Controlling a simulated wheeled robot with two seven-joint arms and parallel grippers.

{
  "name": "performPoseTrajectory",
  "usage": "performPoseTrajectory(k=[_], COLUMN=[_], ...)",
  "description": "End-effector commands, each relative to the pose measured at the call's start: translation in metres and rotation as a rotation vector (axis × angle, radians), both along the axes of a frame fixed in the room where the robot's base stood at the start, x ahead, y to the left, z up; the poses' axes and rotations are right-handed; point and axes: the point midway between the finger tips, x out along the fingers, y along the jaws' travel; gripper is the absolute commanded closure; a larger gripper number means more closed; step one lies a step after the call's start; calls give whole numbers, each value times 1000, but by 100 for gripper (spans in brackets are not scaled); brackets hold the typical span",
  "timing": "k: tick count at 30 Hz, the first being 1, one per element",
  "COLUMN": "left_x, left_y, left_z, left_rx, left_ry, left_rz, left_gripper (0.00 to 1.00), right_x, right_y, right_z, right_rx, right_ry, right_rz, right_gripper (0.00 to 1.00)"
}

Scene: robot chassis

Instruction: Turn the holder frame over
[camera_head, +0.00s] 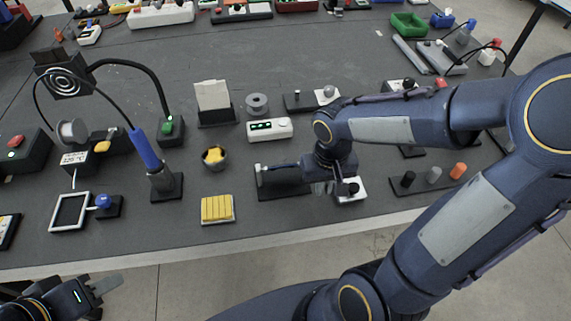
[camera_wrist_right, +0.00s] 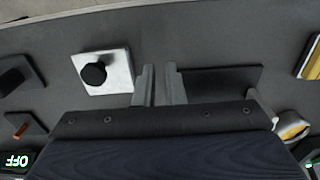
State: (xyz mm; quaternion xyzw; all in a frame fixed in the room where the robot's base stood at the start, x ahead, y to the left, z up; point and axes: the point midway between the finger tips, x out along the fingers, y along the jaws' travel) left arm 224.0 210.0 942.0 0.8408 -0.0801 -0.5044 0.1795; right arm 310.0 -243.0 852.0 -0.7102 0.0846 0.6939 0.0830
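A white square frame (camera_head: 69,211), which looks like the holder frame, lies at the left front of the table, beside a blue knob on a black block (camera_head: 104,204). My left gripper (camera_head: 105,290) is at the lower left, in front of the table edge and apart from the frame; its finger gap is unclear. My right gripper (camera_head: 325,187) is far to the right of the frame, low over the front of the table. In the right wrist view its fingers (camera_wrist_right: 159,85) are a narrow gap apart, with nothing visible between them.
Beside my right gripper are a white plate with a black knob (camera_wrist_right: 103,72) and a black plate (camera_wrist_right: 222,80). A yellow ribbed block (camera_head: 217,209) and a blue-handled tool in a stand (camera_head: 150,160) stand between the frame and my right arm.

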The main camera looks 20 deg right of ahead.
Motion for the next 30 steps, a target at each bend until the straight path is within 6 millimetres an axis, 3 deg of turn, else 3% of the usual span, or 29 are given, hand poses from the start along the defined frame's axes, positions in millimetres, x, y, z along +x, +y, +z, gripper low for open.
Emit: performPoseTrajectory(k=[1,7,17,30], left_x=[0,0,0,0], left_y=[0,0,0,0], left_z=[-5,-5,-3,29], left_rx=[0,0,0,0], left_ry=[0,0,0,0], left_rz=[0,0,0,0], left_gripper=[64,64,64,64], right_x=[-3,-3,-3,-3], right_y=[-1,-1,-1,0], right_z=[-12,-13,-10,28], right_rx=[2,2,1,2], right_ry=[20,20,20,15], right_rz=[-1,-2,-2,0], right_gripper=[84,60,60,60])
